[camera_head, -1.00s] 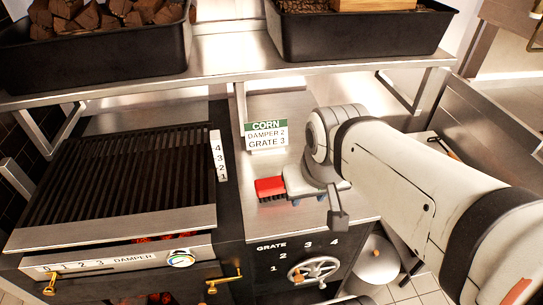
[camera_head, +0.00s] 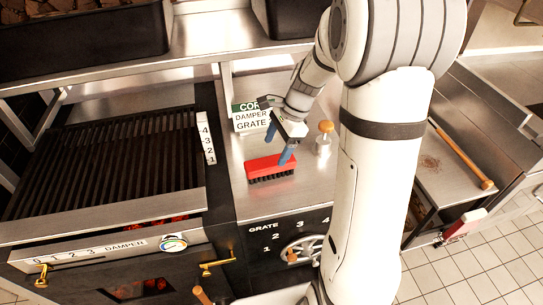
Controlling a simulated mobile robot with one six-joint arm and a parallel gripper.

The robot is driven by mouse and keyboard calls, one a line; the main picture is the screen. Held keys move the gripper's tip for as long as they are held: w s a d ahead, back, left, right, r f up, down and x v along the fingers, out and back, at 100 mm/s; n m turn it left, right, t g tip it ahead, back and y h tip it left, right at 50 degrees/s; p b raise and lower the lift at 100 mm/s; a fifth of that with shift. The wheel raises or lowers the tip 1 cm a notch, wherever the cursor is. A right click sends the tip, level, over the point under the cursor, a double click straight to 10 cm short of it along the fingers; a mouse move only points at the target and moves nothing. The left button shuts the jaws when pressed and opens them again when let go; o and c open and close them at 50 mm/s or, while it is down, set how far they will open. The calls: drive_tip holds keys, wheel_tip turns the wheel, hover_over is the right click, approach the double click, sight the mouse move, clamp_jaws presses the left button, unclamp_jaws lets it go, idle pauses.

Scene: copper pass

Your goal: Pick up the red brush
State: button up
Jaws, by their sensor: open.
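The red brush (camera_head: 268,168) lies on the steel counter to the right of the grill, its dark bristles facing down and its long side running left to right. My gripper (camera_head: 278,145) is just above and behind the brush, with its blue-tipped fingers pointing down. One fingertip overlaps the brush's upper right part in the picture; I cannot tell whether it touches. The jaws are open and nothing is held between them. The whole front face of the brush is visible.
A sign card (camera_head: 246,118) stands behind my gripper, partly hidden. A wooden-knobbed item (camera_head: 324,138) is close on the right. The grill (camera_head: 110,165) with glowing coals is on the left. A shelf (camera_head: 210,42) with black bins overhangs the back. A grate wheel (camera_head: 302,250) is below.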

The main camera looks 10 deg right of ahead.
sight(270, 162)
drive_tip(key=shift+w+d+f+m, duration=0.15)
drive_tip(key=shift+w+f+m, duration=0.4)
drive_tip(key=shift+f, duration=0.35)
drive_tip(key=p+x, duration=0.1)
drive_tip(key=x, duration=0.6)
drive_tip(key=shift+f+p, duration=0.3)
drive_tip(key=shift+c, duration=0.4)
drive_tip(key=c, duration=1.1)
